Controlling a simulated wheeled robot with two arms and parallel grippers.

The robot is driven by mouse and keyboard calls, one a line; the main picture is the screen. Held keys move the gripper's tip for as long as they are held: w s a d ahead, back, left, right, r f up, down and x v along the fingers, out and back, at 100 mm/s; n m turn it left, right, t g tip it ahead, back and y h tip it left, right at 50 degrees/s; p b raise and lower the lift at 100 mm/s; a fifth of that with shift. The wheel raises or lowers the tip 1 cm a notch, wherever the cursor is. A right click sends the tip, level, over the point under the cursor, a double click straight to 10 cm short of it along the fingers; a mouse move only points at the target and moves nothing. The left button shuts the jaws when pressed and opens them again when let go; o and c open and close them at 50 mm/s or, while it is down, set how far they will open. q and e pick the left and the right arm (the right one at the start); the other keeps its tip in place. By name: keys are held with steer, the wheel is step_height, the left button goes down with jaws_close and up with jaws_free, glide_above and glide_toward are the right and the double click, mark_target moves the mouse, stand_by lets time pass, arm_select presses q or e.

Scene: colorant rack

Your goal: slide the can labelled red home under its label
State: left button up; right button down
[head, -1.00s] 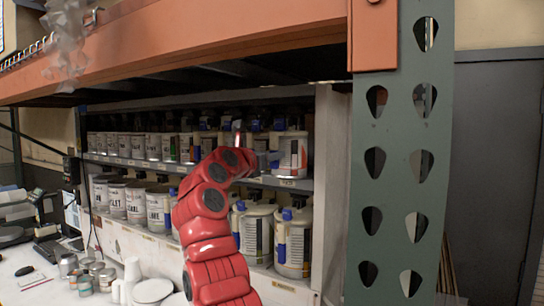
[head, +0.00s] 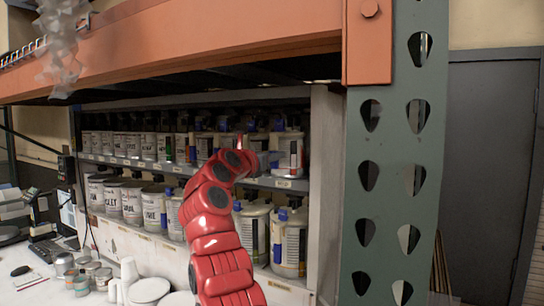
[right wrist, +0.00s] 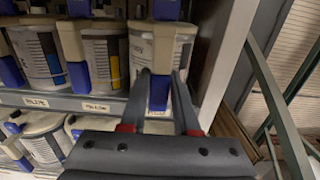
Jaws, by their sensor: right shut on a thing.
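My right arm reaches up to the upper shelf in the head view, its gripper (head: 250,158) mostly hidden there by the red wrist. In the right wrist view, my right gripper (right wrist: 158,85) has its fingers on either side of a blue upright part (right wrist: 158,92) and is shut on it. This part is on the front of a pale can (right wrist: 142,45) near the right end of the shelf. The word on this can's label is not readable, so I cannot tell whether it says red. My left gripper is not in view.
Neighbouring cans (right wrist: 105,55) stand close on the left in the right wrist view. A side panel (right wrist: 228,60) bounds the shelf on the right. The shelf edge (right wrist: 60,102) carries small labels. A green upright (head: 392,160) stands right of the shelves, an orange beam (head: 200,52) above.

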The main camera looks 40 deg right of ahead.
steer(key=shift+d+r, duration=0.1)
steer(key=shift+r, duration=0.1)
steer(key=shift+p+x, duration=0.75)
steer(key=shift+x, duration=0.1)
steer(key=shift+w, duration=0.1)
steer(key=shift+w+d+f+p, duration=0.2)
steer(key=shift+w+d+p, duration=0.05)
steer(key=shift+d+p, duration=0.1)
